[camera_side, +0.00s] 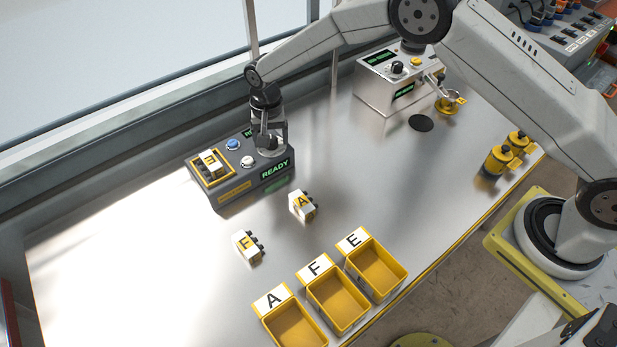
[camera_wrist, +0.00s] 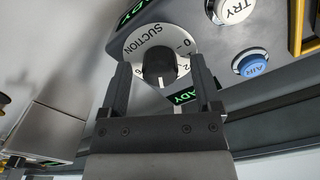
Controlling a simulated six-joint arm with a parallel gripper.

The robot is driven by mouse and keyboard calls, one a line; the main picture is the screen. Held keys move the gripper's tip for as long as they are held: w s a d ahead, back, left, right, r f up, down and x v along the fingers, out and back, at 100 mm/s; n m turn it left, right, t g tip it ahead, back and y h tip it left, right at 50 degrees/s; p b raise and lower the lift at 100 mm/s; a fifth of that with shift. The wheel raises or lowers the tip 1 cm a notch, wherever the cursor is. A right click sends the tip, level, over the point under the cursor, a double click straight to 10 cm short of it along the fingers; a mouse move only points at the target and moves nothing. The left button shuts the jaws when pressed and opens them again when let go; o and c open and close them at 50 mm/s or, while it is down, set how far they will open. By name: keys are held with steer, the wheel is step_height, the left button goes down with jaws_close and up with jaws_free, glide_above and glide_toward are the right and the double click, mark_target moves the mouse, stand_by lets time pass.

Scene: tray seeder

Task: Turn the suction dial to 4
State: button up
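The suction dial (camera_wrist: 160,65) is a black knob on a white disc marked SUCTION, with 0 and 2 legible on the right side and a partly hidden numeral on the left. A white mark on the knob points toward the bottom of the wrist view, between the 2 and that numeral. A 4 cannot be read there. My gripper (camera_wrist: 161,75) is open, one finger on each side of the knob, with visible gaps. In the side view my gripper (camera_side: 267,143) points down over the dial's disc (camera_side: 273,152) at the right end of the grey seeder panel (camera_side: 233,196).
On the panel are a blue AIR button (camera_wrist: 250,65), a white TRY button (camera_wrist: 232,9) and a green READY display (camera_side: 275,169). Blocks A (camera_side: 303,204) and F (camera_side: 247,245) lie in front. Yellow bins (camera_side: 338,306) stand nearer. A white machine (camera_side: 385,92) stands behind right.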

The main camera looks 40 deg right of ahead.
mark_target(275, 138)
steer(key=shift+r, duration=3.9)
steer(key=shift+s+d+r, duration=0.2)
steer(key=shift+d+r, duration=0.05)
steer(key=shift+d, duration=0.15)
steer(key=s+d+r+n+t, duration=0.1)
steer(key=s+d+n, duration=0.1)
steer(key=s+d, duration=0.3)
steer(key=s+d+r+n, duration=0.1)
steer(key=s+d, duration=0.4)
steer(key=s, duration=0.7)
steer(key=s+d+r+n+t, duration=0.1)
steer(key=s+d+r+n, duration=0.1)
steer(key=s+d, duration=0.4)
steer(key=s+n, duration=0.1)
steer(key=s, duration=0.2)
steer(key=shift+t, duration=0.3)
